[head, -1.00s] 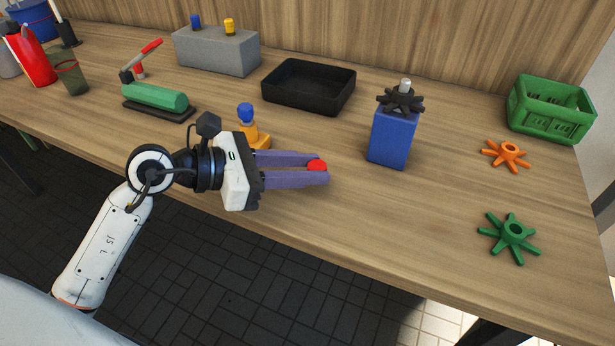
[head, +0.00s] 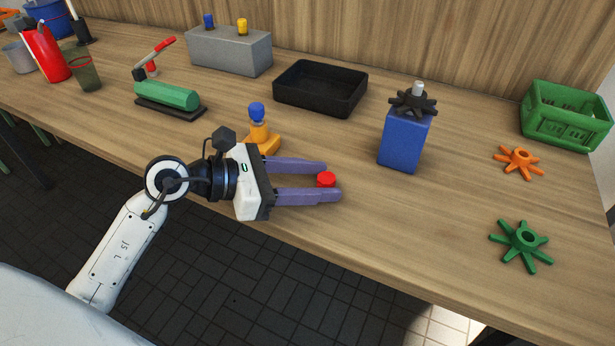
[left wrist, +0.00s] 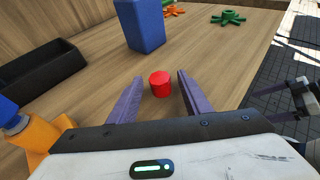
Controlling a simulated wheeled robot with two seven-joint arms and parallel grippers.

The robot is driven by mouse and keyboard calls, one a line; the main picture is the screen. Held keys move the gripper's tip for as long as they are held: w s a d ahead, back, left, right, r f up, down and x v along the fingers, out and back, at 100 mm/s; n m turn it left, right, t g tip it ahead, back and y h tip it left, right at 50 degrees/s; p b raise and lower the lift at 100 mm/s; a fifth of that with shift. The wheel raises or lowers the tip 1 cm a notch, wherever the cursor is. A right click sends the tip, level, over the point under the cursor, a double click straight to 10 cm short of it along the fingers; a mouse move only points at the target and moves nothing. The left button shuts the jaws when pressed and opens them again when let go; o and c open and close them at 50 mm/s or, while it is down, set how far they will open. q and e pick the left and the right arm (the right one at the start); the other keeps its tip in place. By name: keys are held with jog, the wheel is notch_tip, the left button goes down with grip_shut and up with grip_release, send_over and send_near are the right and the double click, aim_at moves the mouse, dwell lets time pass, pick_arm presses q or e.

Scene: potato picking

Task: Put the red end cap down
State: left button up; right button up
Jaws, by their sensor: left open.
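The red end cap (head: 326,180) stands on the wooden table near its front edge. It also shows in the left wrist view (left wrist: 160,84), upright between the fingertips with a gap on each side. My left gripper (head: 332,181) is open around the cap, its purple fingers spread and low over the table. In the left wrist view the two fingers (left wrist: 158,92) flank the cap without touching it. My right gripper is not in the head view; part of a gripper shows at the right edge of the left wrist view (left wrist: 305,98), its jaws unclear.
A blue block with a dark star wheel (head: 405,138) stands right of the cap. An orange stand with a blue top (head: 262,138) is just behind my left gripper. A black tray (head: 320,105) lies behind. Orange (head: 519,162) and green (head: 524,237) star parts lie right; table between is clear.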

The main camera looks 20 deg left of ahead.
pick_arm(q)
jog(key=b+v, duration=0.1)
jog(key=v, duration=0.9)
jog(key=shift+s+a+r, duration=0.2)
jog(key=shift+s+a, duration=0.05)
jog(key=shift+a, duration=0.05)
jog(key=shift+s+a+r, duration=0.3)
jog(key=shift+s+a, duration=0.1)
jog(key=shift+s, duration=0.1)
